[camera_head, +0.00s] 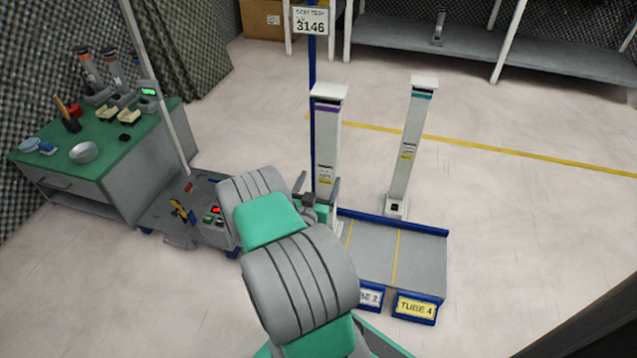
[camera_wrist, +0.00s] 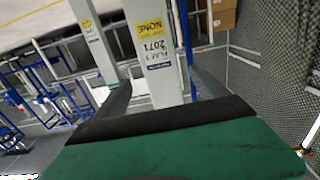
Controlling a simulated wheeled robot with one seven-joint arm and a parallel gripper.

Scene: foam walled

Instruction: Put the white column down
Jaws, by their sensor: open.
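A white column (camera_head: 328,140) with a purple band under its square cap stands upright at the middle of the head view. My gripper (camera_head: 318,197) is open at its lower part. In the wrist view the same column (camera_wrist: 152,40), with a yellow and white label, is between my two spread fingers (camera_wrist: 162,82). My arm hides part of the column's foot, so I cannot tell exactly what it rests on. A second white column (camera_head: 410,145) with a teal band stands upright to the right, apart from my gripper; a white column also shows at left in the wrist view (camera_wrist: 92,40).
A low grey platform (camera_head: 420,262) with blue edges and yellow lines lies right of my gripper, with a TUBE 4 sign (camera_head: 415,307) in front. A green-topped bench (camera_head: 110,150) with tools stands left. A blue post (camera_head: 312,60) carries sign 3146. Floor on the right is clear.

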